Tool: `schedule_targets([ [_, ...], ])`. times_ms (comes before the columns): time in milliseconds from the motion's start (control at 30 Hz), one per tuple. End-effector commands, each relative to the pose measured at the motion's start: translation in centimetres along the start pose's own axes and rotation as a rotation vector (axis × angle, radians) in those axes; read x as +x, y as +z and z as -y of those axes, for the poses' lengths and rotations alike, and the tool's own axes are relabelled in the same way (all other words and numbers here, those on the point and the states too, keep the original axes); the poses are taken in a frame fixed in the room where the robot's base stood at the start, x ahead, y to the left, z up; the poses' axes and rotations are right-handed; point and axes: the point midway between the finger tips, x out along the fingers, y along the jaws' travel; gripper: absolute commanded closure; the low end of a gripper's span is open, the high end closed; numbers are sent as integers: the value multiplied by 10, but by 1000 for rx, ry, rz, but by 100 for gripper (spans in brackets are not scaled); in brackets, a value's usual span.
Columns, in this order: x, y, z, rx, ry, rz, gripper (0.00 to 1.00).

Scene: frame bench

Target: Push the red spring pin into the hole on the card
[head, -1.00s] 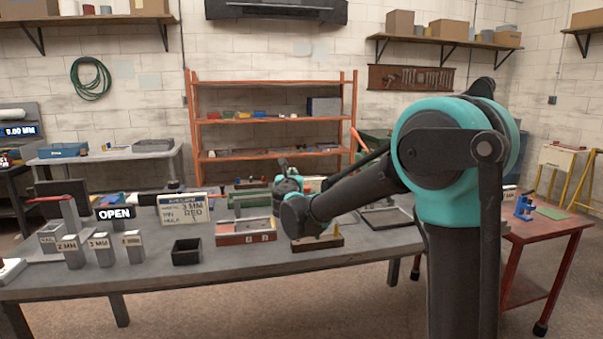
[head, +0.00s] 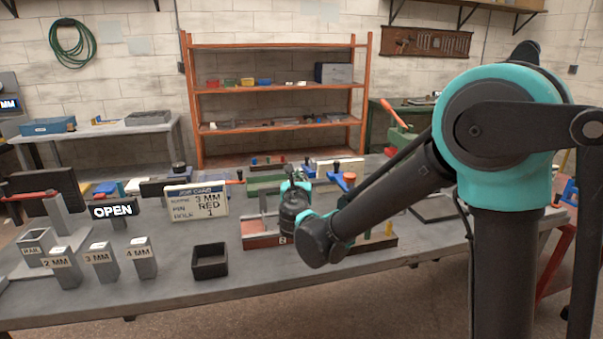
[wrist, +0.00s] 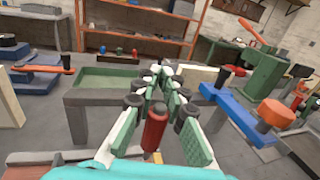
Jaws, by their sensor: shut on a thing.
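The job card (head: 196,201) stands on the bench in the head view and reads 3 MM, PIN RED, HOLE 1. A low red-and-grey block (head: 262,241) marked 2 at its right end lies right of the card. My arm hides part of it, and I cannot make out its holes. In the wrist view my gripper (wrist: 161,95) is shut on the red spring pin (wrist: 155,132), which is roughly upright with a dark top. Its lower end is hidden. In the head view my dark wrist is beside the block's right end, and my fingers and the pin are hidden.
Labelled bins (head: 100,265) and an open black box (head: 209,261) stand at the front left. A brown block with upright pegs (head: 375,243) is partly behind my arm. A green tray (wrist: 112,80) and blue lever fixture (wrist: 240,112) flank my gripper.

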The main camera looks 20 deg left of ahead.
Motion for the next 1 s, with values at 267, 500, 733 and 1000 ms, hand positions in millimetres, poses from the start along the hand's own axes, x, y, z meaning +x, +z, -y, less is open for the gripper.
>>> schedule_targets([
  [267,0,-4,0,1,0,0,100],
  [500,0,-24,0,1,0,0,100],
  [733,1,-43,0,1,0,0,100],
  [1000,0,-56,0,1,0,0,100],
])
